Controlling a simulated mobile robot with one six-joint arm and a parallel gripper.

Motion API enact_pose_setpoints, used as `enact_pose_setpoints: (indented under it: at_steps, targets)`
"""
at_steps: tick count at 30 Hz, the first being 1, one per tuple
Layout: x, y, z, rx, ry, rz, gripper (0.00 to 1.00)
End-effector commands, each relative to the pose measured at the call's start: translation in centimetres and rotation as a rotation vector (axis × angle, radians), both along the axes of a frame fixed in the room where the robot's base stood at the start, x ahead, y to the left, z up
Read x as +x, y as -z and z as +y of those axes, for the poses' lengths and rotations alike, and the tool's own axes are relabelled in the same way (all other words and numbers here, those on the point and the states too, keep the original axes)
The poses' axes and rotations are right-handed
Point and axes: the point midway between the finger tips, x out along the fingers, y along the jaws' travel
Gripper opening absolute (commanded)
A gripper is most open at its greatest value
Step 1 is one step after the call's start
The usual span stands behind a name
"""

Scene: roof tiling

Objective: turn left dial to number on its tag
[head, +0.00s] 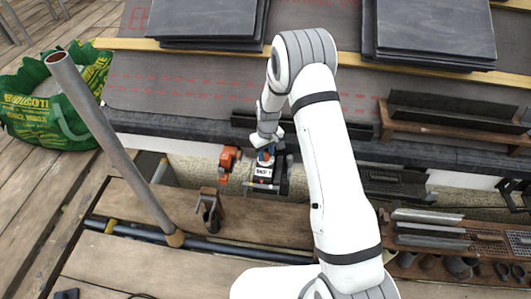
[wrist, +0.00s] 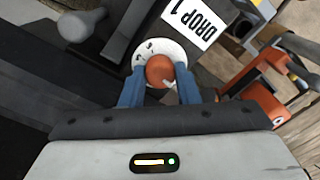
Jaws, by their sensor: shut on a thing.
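In the wrist view a round orange-red dial knob (wrist: 159,70) sits on a white dial plate (wrist: 146,47) with small dark marks, too small to read surely. A pale pointer shows at the knob's lower right edge. My gripper (wrist: 159,82) has its two blue fingers on either side of the knob, shut on it. A white tag (wrist: 190,24) beside the dial reads "DROP 1"; it also shows in the head view (head: 264,173). I see no second dial.
An orange tool (head: 229,161) lies left of the device; its orange body fills the right of the wrist view (wrist: 262,105). A grey lever knob (wrist: 76,26) stands left of the dial. A slanting metal pole (head: 115,145), slate stacks (head: 205,20) and a green bag (head: 50,100) surround the area.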

Motion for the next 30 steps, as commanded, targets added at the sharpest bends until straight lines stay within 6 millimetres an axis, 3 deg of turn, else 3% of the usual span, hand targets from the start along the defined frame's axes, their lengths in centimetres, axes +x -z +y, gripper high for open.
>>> enact_pose_setpoints:
  at_steps: [9,10,17,25,30]
  targets:
    - [0.1,-0.1,0.0,0.001,0.000,-0.003,0.06]
    - [0.1,-0.1,0.0,0.001,0.000,-0.003,0.30]
    - [0.1,0.0,0.0,0.000,0.000,-0.002,0.49]
    - [0.0,-0.2,0.0,0.000,0.000,-0.001,0.50]
    - [0.1,-2.3,0.0,0.001,0.000,-0.003,0.50]
